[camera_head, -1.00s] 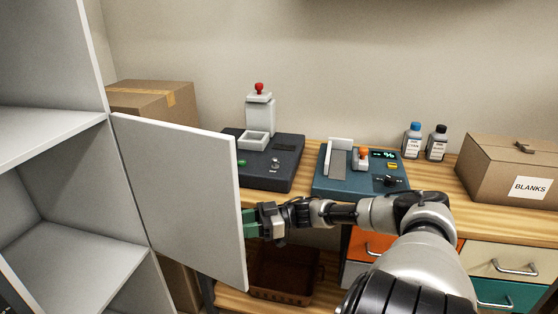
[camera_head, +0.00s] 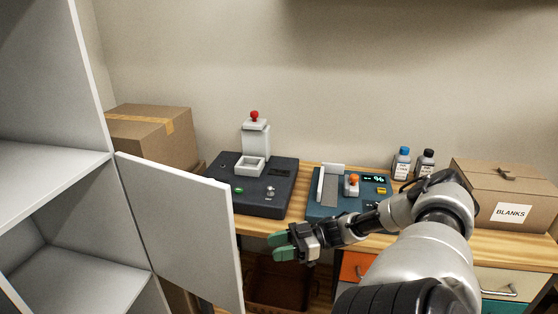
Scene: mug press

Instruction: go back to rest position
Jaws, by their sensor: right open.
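My right gripper (camera_head: 280,246) has green fingertips and points left, in front of the workbench's front edge. It is open, and nothing shows between its fingers. It is just right of the open cabinet door (camera_head: 185,225) and apart from it. My right arm reaches in from the lower right. My left gripper is not in view.
The grey cabinet (camera_head: 50,160) stands at left. On the workbench are a dark press (camera_head: 262,200), a blue machine (camera_head: 325,207), two bottles (camera_head: 402,164) and a BLANKS box (camera_head: 500,180). A brown crate (camera_head: 275,285) sits below my gripper.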

